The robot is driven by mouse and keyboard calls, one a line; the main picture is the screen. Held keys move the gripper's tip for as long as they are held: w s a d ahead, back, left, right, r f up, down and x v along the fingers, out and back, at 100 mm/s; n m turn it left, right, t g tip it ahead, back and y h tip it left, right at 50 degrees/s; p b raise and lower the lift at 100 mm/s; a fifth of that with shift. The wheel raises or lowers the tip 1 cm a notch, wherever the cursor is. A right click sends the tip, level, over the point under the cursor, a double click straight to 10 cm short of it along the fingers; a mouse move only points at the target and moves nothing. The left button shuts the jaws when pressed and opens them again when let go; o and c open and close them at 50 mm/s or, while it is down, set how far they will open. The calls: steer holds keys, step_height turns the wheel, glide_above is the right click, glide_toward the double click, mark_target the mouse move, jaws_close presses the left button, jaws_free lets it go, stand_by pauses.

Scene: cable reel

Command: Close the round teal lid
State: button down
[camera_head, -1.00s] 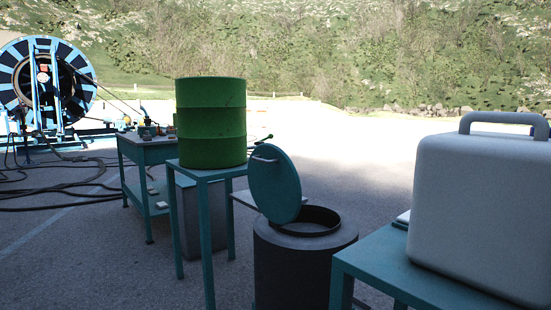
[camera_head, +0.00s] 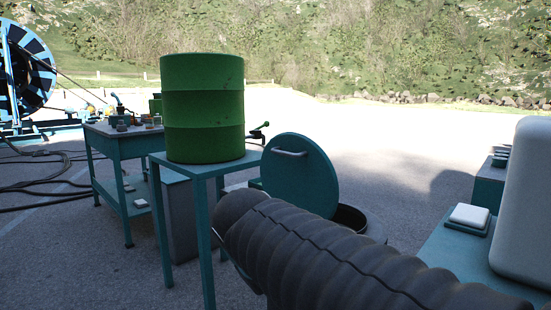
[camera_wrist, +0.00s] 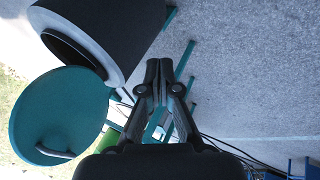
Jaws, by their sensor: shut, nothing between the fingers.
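The round teal lid (camera_head: 300,174) stands open, tilted up at the left side of the dark round bin (camera_head: 374,222). A pale bar handle shows on its face. My ribbed dark arm covers much of the bin in the head view, and my gripper is hidden there. In the wrist view the lid (camera_wrist: 62,112) is at the left, with the bin (camera_wrist: 118,28) and its open mouth above it. My gripper (camera_wrist: 159,66) is shut and empty, to the right of the lid and apart from it in the picture.
A green drum (camera_head: 203,108) stands on a teal table (camera_head: 185,165) just left of the lid. A white case (camera_head: 527,205) and a small white block (camera_head: 469,215) sit on a teal table at the right. A workbench (camera_head: 125,136) is further left. Open paving lies behind.

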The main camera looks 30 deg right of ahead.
steer(key=w+d+r+n+h+b, duration=0.25)
steer(key=w+r+h, duration=0.35)
steer(key=w+r, duration=0.6)
steer(key=m+h, duration=0.2)
steer(key=h, duration=0.3)
glide_toward(283, 153)
steer(key=shift+n+t, duration=0.25)
steer(key=shift+t, duration=0.05)
steer(key=b+x, duration=0.1)
steer(key=x, duration=0.6)
steer(key=shift+d+f, duration=0.1)
steer(key=shift+f, duration=0.1)
steer(key=shift+d, duration=0.1)
